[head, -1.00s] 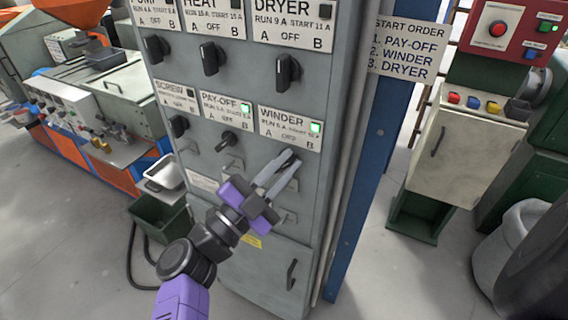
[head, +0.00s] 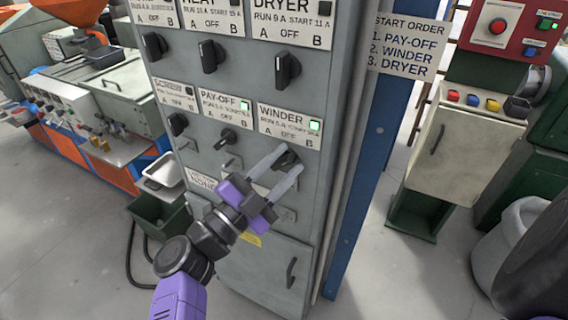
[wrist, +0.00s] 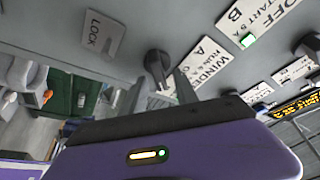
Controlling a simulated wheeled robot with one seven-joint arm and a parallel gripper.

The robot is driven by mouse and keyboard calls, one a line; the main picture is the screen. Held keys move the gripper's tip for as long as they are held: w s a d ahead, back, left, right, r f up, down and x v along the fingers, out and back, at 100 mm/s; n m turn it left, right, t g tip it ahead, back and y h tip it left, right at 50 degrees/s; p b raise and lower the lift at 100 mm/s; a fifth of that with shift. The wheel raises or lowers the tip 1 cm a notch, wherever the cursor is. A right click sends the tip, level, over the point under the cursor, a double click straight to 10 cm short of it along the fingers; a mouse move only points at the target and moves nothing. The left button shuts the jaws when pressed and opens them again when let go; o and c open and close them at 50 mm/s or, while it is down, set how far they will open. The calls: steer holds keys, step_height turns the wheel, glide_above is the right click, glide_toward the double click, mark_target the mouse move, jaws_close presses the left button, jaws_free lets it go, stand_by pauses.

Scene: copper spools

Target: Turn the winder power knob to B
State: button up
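The winder knob (head: 286,160) is a dark rotary knob on the grey cabinet front, below the WINDER label (head: 290,125) marked A, OFF, B. A green light (head: 315,126) is lit on that label. My gripper (head: 289,159) is open, its two pale fingers spread on either side of the knob. In the wrist view the knob (wrist: 158,70) shows ahead of my gripper, between the fingers. I cannot tell whether the fingers touch it. The exact mark it points to is hard to read, as the fingers partly cover it.
The pay-off knob (head: 228,137) sits to the left, its green light (head: 245,106) lit. The dryer knob (head: 287,69) is above. A START ORDER sign (head: 405,45) lists pay-off, winder, dryer. A LOCK plate (wrist: 103,35) shows in the wrist view.

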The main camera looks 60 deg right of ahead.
steer(key=shift+a, duration=0.1)
steer(key=b+v, duration=0.2)
steer(key=v, duration=0.5)
steer(key=shift+a, duration=0.3)
steer(key=shift+w+f, duration=0.15)
